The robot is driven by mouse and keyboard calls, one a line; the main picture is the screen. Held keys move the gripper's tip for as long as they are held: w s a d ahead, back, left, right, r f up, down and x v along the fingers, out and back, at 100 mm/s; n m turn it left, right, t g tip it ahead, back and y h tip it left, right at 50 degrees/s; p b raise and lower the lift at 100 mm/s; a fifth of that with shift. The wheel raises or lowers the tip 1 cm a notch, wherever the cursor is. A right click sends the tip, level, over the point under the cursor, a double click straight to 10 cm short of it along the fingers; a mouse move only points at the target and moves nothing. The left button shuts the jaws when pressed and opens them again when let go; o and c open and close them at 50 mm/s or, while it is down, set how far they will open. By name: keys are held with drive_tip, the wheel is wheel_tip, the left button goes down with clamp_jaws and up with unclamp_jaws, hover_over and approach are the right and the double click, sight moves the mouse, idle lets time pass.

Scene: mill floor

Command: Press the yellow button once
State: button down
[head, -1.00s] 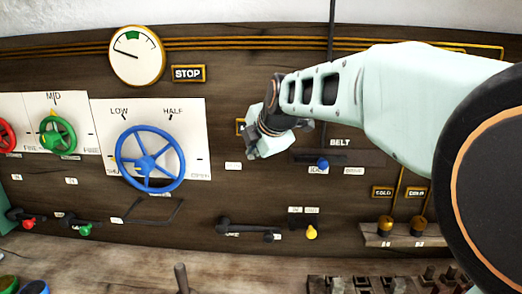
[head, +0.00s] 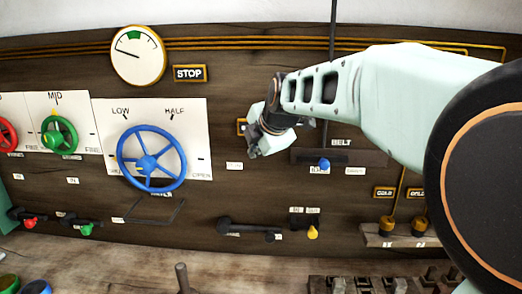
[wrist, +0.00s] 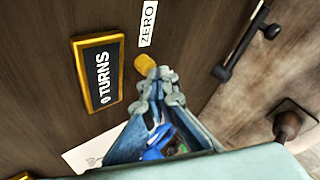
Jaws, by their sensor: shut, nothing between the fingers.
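The yellow button (wrist: 146,64) is a short round yellow knob on the dark wooden panel, beside the ZERO label (wrist: 148,24), in the wrist view. My gripper (wrist: 165,74) is shut and empty. Its fingertips are right at the button and overlap its lower edge in the picture; I cannot tell whether they touch it. In the head view my gripper (head: 253,152) is in front of the panel, right of the blue wheel, and the button is hidden there.
The 0 TURNS counter (wrist: 99,72) is left of the button. The blue handwheel (head: 151,158) is left of my gripper. The belt lever's blue knob (head: 324,164) is to its right. A black-handled lever (head: 248,231) and a yellow-knobbed lever (head: 313,232) are below.

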drive_tip(key=shift+s+b, duration=0.5)
drive_tip(key=shift+s, duration=0.45)
drive_tip(key=s+b, duration=0.2)
drive_tip(key=s, duration=0.3)
drive_tip(key=shift+a+r, duration=0.1)
drive_tip(key=shift+a, duration=0.05)
idle(0.3)
